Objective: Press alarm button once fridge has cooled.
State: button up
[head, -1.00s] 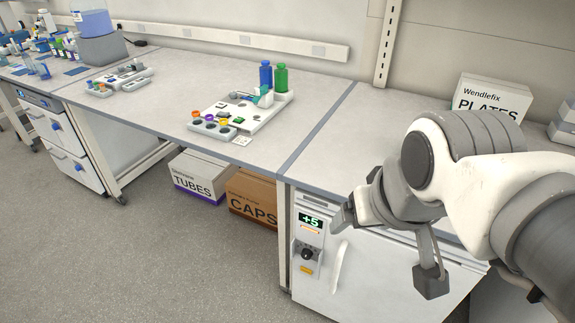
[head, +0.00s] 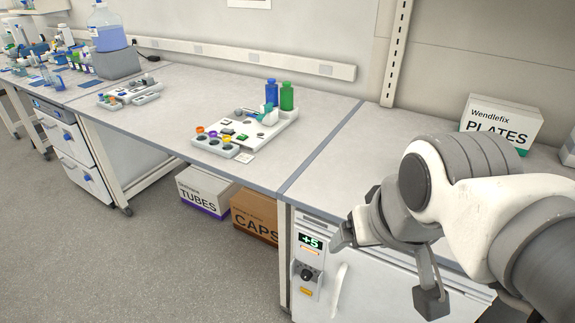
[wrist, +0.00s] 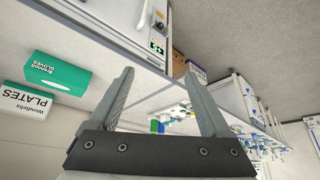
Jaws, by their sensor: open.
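The fridge (head: 365,277) is a white under-bench unit with a pale door handle (head: 338,290). Its display (head: 310,242) reads +5 in green. Below the display are a dark round dial (head: 307,275) and a small orange patch (head: 305,291), which may be the alarm button; its lettering is too small to read. My gripper (head: 388,268) is open and empty, in front of the fridge's upper part and right of the display. In the wrist view my gripper (wrist: 160,75) has its fingers spread, and the fridge display (wrist: 157,47) appears upside down beyond them.
The bench top (head: 225,85) holds a white tray (head: 270,125) with blue and green bottles. A plates box (head: 500,125) stands at the back right. Tubes (head: 203,190) and caps (head: 254,213) boxes sit under the bench. The floor (head: 150,265) in front is clear.

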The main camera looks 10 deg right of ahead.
jog(key=shift+c, duration=0.2)
grip_shut()
dwell(0.3)
dwell(1.3)
